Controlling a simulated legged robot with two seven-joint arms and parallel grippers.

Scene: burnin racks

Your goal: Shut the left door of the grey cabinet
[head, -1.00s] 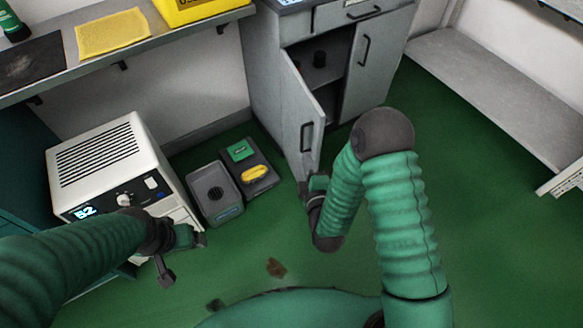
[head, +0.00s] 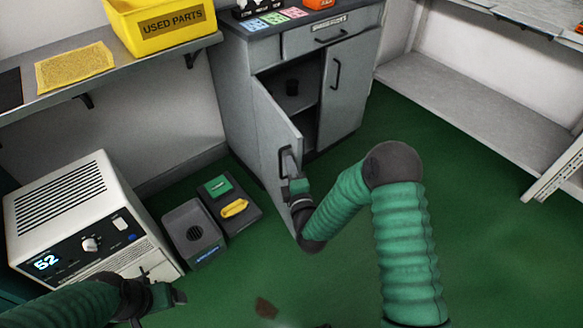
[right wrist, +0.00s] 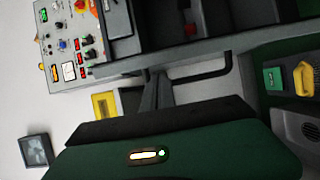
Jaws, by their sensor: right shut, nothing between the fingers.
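The grey cabinet (head: 232,95) stands at the back centre in the head view. Its left door (head: 268,128) stands ajar, swung out toward me, and shows a dark interior. A dark bar handle (head: 284,163) is on this door; the handle also shows in the right wrist view (right wrist: 228,66). My right gripper (head: 291,163) is shut and empty, close against the door beside the handle. Whether it touches the door is unclear. The right door (head: 346,90) is closed. My left gripper (head: 165,298) is low at the left, away from the cabinet; its jaws are unclear.
A white unit with a display (head: 75,215) stands on the left floor. A grey bin (head: 193,232) and a dark tray (head: 240,208) with green and yellow items lie between it and the door. A yellow used parts bin (head: 165,25) sits on a shelf. Green floor at right is free.

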